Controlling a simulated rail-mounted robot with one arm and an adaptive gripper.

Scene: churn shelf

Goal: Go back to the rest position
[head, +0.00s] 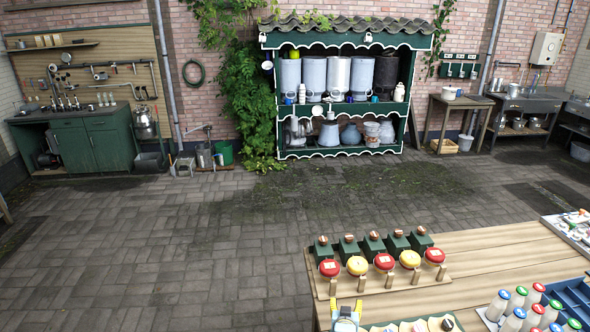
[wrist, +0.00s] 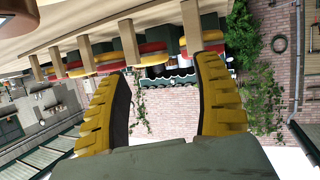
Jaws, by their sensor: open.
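My gripper (head: 346,306) shows small at the bottom edge of the head view, over the near part of the wooden table (head: 480,253). Its two yellow fingers point away from the camera toward the row of bells. In the wrist view, which is upside down, the ribbed yellow fingers of my gripper (wrist: 165,65) stand wide apart with nothing between them. Beyond the fingertips are the wooden posts and the red and yellow bells (wrist: 147,48), apart from the fingers. Most of my arm is out of the head view.
A board with red and yellow bells (head: 357,265) and green boxes stands on the table. Bottles with coloured caps (head: 515,318) stand at the lower right beside a blue crate (head: 578,297). A green shelf of metal churns (head: 340,112) stands against the brick wall. The paved floor (head: 170,250) is clear.

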